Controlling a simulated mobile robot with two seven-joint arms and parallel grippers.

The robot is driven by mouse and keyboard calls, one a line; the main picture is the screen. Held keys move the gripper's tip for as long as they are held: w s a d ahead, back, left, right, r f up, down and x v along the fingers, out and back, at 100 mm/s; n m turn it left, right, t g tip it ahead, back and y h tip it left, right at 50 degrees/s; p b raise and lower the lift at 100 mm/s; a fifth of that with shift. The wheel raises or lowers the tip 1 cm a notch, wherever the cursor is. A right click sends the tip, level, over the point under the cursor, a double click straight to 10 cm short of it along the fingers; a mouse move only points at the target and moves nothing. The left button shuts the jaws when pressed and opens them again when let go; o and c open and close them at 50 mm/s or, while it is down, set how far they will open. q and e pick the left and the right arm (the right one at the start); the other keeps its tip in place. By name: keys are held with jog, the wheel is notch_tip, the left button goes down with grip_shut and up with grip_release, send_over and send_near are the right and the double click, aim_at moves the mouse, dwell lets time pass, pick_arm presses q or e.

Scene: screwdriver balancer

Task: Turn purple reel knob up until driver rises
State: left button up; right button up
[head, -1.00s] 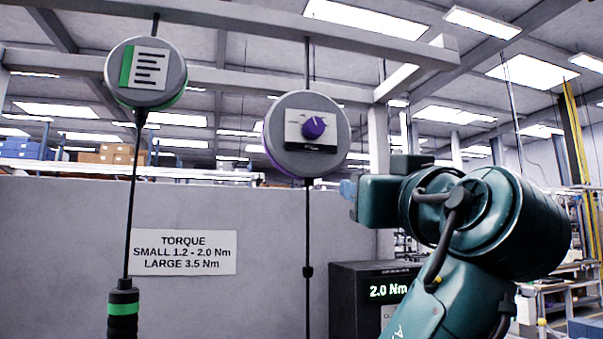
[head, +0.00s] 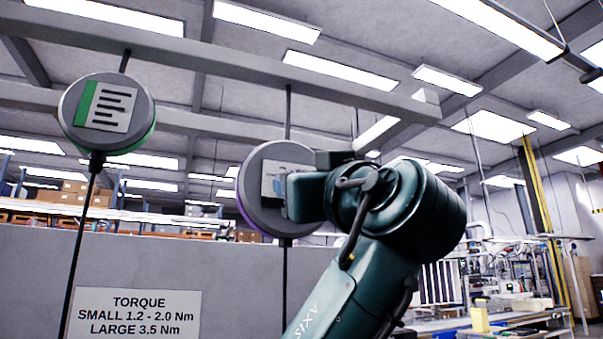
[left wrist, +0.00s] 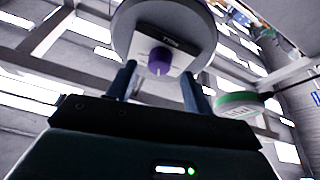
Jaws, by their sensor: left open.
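The purple-rimmed reel (head: 252,178) hangs on its cable, its right side covered by my left gripper (head: 284,197). The reel's purple knob is hidden in the head view. In the left wrist view the purple knob (left wrist: 160,61) sits on a pale plate, with a light mark toward the picture's bottom. There my open left gripper (left wrist: 159,80) has a finger on each side of the knob in the picture, and I see no contact. I cannot tell whether the fingertips reach as deep as the knob. The driver is outside both current views. My right gripper is not visible.
A green-rimmed reel (head: 106,115) hangs to the left; it also shows in the left wrist view (left wrist: 240,104). A grey partition with a torque sign (head: 135,313) stands behind. An overhead beam (head: 200,65) crosses above the reels.

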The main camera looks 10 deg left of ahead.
pick_arm(q)
jog(key=x, duration=0.2)
jog(key=shift+w+a, duration=0.15)
jog(key=shift+w, duration=0.15)
jog(key=shift+c, duration=0.3)
jog(key=c, duration=0.9)
